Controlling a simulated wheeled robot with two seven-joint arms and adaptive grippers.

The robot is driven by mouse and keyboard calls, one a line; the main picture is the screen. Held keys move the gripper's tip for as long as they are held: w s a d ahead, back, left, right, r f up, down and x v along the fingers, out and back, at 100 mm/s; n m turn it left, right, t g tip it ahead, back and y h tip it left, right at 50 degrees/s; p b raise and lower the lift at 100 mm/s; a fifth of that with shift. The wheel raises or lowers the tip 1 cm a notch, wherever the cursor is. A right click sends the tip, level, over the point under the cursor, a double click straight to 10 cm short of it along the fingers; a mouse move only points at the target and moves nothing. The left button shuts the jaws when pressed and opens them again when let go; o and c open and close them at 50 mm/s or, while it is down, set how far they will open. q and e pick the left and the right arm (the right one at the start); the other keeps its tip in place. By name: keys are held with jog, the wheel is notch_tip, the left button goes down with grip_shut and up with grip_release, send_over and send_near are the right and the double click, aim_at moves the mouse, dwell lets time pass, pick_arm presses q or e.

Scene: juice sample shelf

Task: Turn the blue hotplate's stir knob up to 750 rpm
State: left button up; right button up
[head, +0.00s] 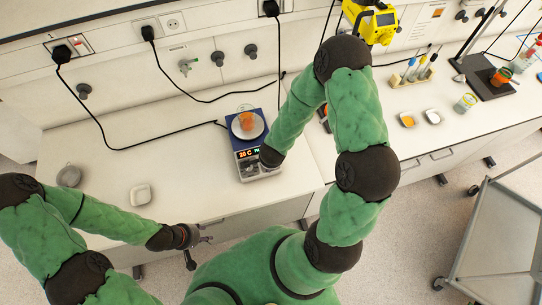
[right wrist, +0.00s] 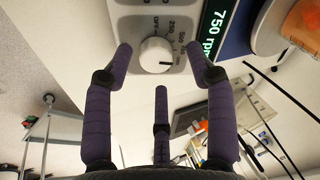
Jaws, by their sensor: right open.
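The blue hotplate (head: 247,152) stands on the bench with a beaker of orange liquid (head: 247,120) on its round top plate. Its front shows a red "20 C" and a partly hidden green readout. In the right wrist view the white stir knob (right wrist: 155,56) has its dark pointer turned to the right, past the 500 mark. The green display (right wrist: 213,38) reads 750 rpm. My right gripper (right wrist: 160,62) is open, its purple fingers spread on both sides of the knob with visible gaps. My left gripper (head: 205,238) is open and empty in front of the bench edge.
A grey round item (head: 69,176) and a small white dish (head: 140,195) lie on the left bench. A yellow device (head: 378,22), tube rack (head: 412,75) and stand (head: 487,75) are at the right. A grey cart (head: 500,235) stands on the floor.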

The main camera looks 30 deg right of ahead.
jog(key=v, duration=1)
jog(key=shift+r, duration=0.45)
jog(key=shift+s, duration=0.1)
